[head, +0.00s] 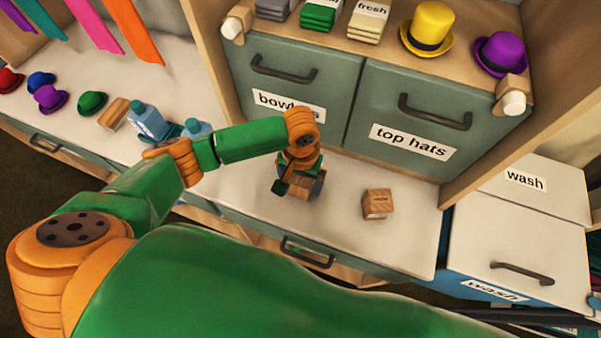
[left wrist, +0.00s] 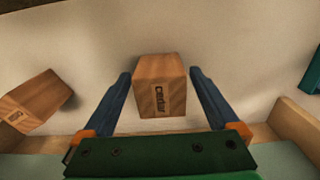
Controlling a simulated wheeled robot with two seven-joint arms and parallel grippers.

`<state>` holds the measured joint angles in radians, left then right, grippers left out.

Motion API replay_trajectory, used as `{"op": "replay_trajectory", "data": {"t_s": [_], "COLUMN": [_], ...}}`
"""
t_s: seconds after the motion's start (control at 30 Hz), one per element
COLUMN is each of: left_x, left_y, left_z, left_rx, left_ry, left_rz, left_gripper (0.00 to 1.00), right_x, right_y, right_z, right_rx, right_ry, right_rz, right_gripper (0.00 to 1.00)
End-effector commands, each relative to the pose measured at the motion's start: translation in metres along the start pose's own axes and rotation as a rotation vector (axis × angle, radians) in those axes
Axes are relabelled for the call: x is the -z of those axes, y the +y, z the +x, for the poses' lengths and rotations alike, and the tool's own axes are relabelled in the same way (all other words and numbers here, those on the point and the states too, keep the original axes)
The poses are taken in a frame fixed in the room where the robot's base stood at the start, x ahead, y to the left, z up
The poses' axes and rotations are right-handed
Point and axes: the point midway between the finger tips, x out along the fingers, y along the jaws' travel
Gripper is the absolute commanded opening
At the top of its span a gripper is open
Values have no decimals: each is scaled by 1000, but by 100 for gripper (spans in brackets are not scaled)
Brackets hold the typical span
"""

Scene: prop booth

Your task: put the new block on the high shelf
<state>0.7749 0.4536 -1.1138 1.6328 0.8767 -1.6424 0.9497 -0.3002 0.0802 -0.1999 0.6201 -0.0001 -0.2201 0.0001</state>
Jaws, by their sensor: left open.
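My left gripper (head: 299,188) points down over the counter and is open. Its two blue-grey fingers stand on either side of a wooden block (left wrist: 158,88) marked "cedar" in the left wrist view. The fingers show gaps to the block on both sides. In the head view that block (head: 297,184) is partly hidden by the gripper. A second wooden block (head: 377,204) stands on the counter to the right; a block also shows at the left of the left wrist view (left wrist: 36,102). I cannot tell which is the new block. My right gripper is not in view.
Drawers marked "bowlers" (head: 290,88) and "top hats" (head: 408,118) stand behind the counter (head: 345,222). Above them a ledge holds folded cloths, a yellow hat (head: 430,28) and a purple hat (head: 500,52). Bottles (head: 148,120) and small hats stand at left.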

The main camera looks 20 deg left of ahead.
Motion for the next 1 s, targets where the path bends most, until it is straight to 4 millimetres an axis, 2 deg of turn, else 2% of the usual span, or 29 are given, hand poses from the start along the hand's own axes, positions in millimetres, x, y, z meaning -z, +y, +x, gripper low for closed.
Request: {"op": "replay_trajectory", "data": {"t_s": [0.2,0.3,0.4,0.57,1.0], "left_x": [1,1,1,0,0], "left_y": [1,0,0,0,0], "left_z": [-63,-87,-102,-109,-108], "left_rx": [-3,-1,-1,0,-1], "left_ry": [7,6,4,1,0], "left_rz": [2,2,-1,1,0], "left_gripper": [94,94,94,94,94], "right_x": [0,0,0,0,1], "right_y": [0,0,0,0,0], "right_z": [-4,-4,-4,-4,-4], "right_rx": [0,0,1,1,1], "right_ry": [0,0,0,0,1], "right_rz": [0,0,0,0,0], "right_gripper": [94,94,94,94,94]}}
